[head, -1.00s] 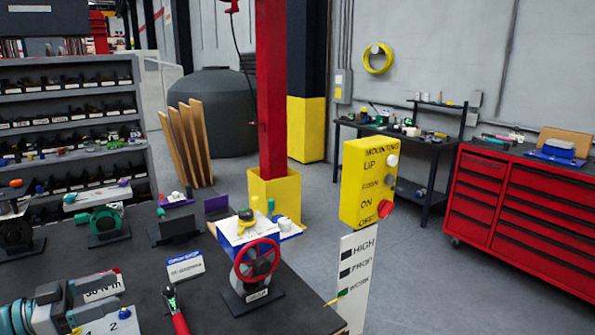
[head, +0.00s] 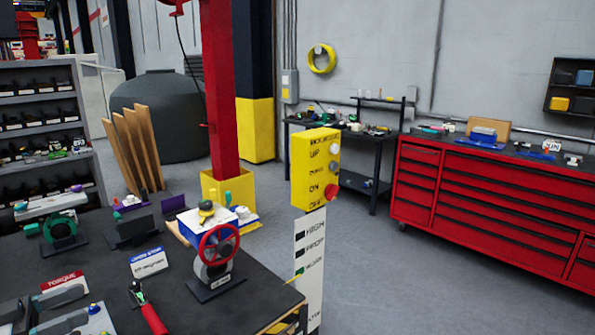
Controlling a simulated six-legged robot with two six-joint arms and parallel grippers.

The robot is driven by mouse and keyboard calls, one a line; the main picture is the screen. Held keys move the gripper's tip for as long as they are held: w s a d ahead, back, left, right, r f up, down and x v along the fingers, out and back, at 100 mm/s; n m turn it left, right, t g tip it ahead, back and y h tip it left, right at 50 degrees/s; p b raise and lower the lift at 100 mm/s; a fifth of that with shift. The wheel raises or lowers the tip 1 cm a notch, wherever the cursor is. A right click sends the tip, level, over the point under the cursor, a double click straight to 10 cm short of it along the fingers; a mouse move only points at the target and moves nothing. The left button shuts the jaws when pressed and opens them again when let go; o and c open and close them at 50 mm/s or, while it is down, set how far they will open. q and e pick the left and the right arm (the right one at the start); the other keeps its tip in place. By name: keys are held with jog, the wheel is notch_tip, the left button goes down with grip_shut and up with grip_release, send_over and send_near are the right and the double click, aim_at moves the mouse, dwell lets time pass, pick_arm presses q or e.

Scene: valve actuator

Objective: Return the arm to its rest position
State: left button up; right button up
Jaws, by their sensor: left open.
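My left gripper (head: 62,307) shows in the bottom-left corner of the head view, partly cut off by the frame edge. Its light grey fingers point right and are apart, with nothing seen held between them. It is low at the near left part of the dark bench (head: 190,262), close to a red and white torque sign (head: 65,281). Whether it touches the bench cannot be told. The valve with a red handwheel (head: 219,244) stands upright on the bench, well to the right of the gripper. My right gripper is not in view.
A red-handled tool (head: 150,316) lies right of the gripper, before a small blue and white sign (head: 148,263). A green valve (head: 60,228) stands farther back. A yellow control box (head: 315,170) stands past the bench's right edge. Open floor lies before the red cabinet (head: 490,203).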

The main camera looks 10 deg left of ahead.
pick_arm(q)
jog(key=w+d+f+n+h, duration=0.2)
jog(key=w+d+f, duration=0.25)
jog(key=d, duration=0.45)
jog(key=w+d+f+n+h, duration=0.1)
jog(key=w+d+f+n, duration=0.3)
jog(key=d, duration=0.6)
jog(key=w+d+f+n+y, duration=0.2)
jog(key=d+f+n+y, duration=0.35)
jog(key=d+f, duration=0.9)
jog(key=s+d+f+g+y, duration=0.1)
jog(key=s+f+g+y, duration=0.45)
jog(key=s+f, duration=0.9)
jog(key=s+f+g, duration=0.2)
jog(key=s+g, duration=0.1)
jog(key=s, duration=0.3)
jog(key=s+a+f+g+y, duration=0.1)
jog(key=s+f+g, duration=0.2)
jog(key=s, duration=0.3)
jog(key=shift+s+a+g, duration=0.2)
jog(key=shift+s+g, duration=0.15)
jog(key=shift+g, duration=0.2)
jog(key=shift+m, duration=0.25)
